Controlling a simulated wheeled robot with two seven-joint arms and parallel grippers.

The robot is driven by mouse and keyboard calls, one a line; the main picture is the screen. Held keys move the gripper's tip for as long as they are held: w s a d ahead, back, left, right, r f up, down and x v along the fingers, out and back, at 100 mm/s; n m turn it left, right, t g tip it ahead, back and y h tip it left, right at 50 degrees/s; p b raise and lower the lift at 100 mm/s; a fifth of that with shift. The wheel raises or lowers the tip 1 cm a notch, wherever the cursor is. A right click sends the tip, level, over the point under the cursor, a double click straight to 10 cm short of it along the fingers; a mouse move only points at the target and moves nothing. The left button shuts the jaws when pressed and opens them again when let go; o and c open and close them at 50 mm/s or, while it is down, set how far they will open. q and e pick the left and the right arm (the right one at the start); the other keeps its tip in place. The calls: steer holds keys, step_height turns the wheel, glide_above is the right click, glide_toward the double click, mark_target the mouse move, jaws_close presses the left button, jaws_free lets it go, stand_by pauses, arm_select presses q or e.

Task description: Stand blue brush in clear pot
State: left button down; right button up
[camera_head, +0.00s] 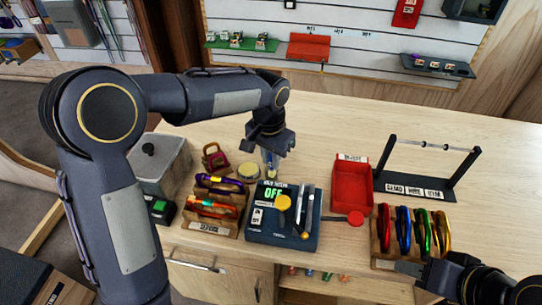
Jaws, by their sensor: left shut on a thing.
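My left gripper (270,150) points down over the table behind the black device. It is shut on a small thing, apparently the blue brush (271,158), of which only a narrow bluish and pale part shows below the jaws. The clear pot cannot be made out with certainty; a pale, see-through shape sits right under the left gripper, and whether the brush is inside it or above it I cannot tell.
A black device with a green "OFF" display (273,230) stands just in front. Left are a wooden rack (213,228), a yellow-topped round tin (249,171) and a grey lidded box (157,170). Right are a red tray (351,189), a black stand (420,182) and colored carabiners (404,228).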

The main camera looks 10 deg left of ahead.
arm_select(q)
steer(key=c, duration=1.3)
jaws_free()
steer(key=r, duration=0.7)
steer(key=shift+s+a+r, duration=0.1)
steer(key=shift+s+r, duration=0.1)
steer(key=shift+r, duration=0.2)
